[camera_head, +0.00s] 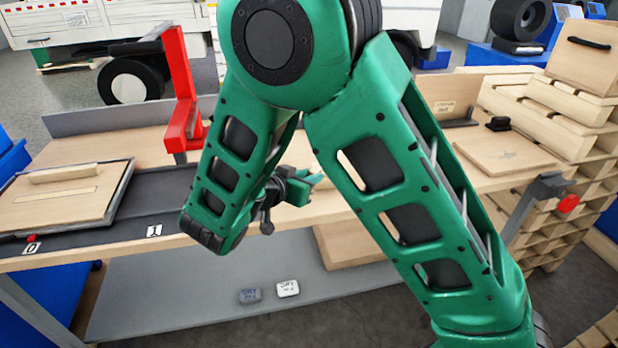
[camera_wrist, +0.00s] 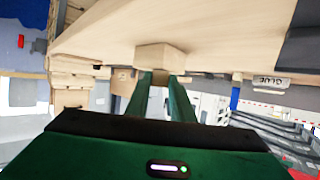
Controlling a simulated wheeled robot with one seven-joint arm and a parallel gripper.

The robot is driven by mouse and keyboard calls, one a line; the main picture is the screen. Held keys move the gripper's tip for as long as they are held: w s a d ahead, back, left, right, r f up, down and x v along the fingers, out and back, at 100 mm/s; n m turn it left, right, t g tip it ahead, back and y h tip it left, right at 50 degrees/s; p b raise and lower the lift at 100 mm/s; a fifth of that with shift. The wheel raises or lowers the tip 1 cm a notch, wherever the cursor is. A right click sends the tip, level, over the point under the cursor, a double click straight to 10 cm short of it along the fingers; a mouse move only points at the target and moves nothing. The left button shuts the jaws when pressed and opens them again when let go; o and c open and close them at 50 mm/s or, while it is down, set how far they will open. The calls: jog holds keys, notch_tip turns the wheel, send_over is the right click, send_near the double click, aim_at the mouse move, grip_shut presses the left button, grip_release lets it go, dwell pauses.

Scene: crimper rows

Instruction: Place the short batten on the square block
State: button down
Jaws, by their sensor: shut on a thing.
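In the wrist view, the green fingers of my gripper (camera_wrist: 160,80) are closed on a small pale wooden piece (camera_wrist: 159,78), which looks like the short batten. A wider pale wooden block (camera_wrist: 160,54), which looks like the square block, shows just beyond the fingertips against the bench top. I cannot tell whether the held piece touches it. In the head view my gripper (camera_head: 310,181) is over the middle of the bench, partly behind my green arm. The held piece is not clear there, and my arm hides much of the area.
The wooden bench (camera_head: 355,205) carries a board with a batten-like strip (camera_head: 62,173) at left. A red upright bracket (camera_head: 182,90) stands behind. At right lie a flat wooden board (camera_head: 505,154) and a small black object (camera_head: 498,123). A vise with a red knob (camera_head: 568,204) is at the right edge.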

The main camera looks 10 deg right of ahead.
jog(key=shift+f, duration=0.2)
jog(key=c, duration=1.5)
grip_release()
jog(key=shift+c, duration=0.2)
jog(key=shift+r, duration=0.1)
jog(key=v, duration=1.2)
